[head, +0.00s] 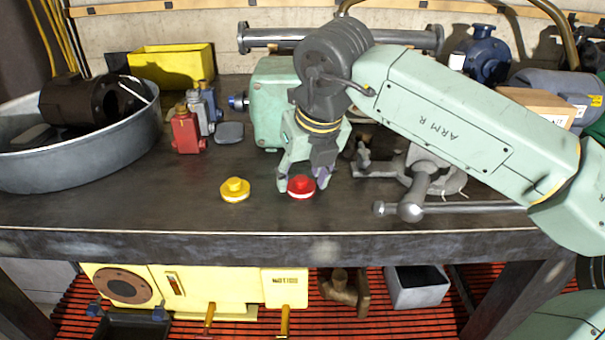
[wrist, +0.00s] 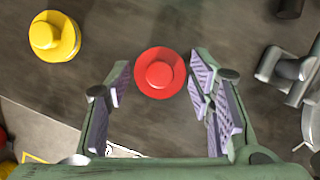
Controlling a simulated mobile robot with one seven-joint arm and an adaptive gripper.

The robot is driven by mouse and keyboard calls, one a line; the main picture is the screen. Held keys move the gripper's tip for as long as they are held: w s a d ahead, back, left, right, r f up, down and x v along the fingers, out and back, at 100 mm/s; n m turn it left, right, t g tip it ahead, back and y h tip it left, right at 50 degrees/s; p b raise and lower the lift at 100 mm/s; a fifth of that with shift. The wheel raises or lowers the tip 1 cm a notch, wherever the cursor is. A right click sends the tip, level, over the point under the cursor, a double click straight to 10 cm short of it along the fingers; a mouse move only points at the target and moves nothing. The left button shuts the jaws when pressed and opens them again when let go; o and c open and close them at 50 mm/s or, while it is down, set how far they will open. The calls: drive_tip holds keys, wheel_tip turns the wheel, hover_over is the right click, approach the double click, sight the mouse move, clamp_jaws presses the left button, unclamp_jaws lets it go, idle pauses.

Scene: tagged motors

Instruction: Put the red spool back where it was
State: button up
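The red spool (head: 301,187) stands upright on the dark workbench (head: 130,215), with its knob on top. My gripper (head: 300,180) points down at it with its fingers open. In the wrist view, the red spool (wrist: 160,73) shows between the tips of my open gripper (wrist: 159,80), with a gap visible on the left; whether the right finger touches it I cannot tell. The yellow spool (head: 235,189) stands to the left of the red one; it also shows at upper left in the wrist view (wrist: 54,36).
A grey vise (head: 425,175) with a long bar lies right of my gripper. A red motor (head: 186,132) and a grey basin (head: 80,165) stand to the left. A yellow bin (head: 170,65) is at the back. Free bench lies left of the yellow spool.

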drive_tip(key=shift+o, duration=1.2)
drive_tip(key=shift+r, duration=0.4)
drive_tip(key=v, duration=1.1)
drive_tip(key=shift+s+r, duration=0.2)
drive_tip(key=shift+r, duration=0.1)
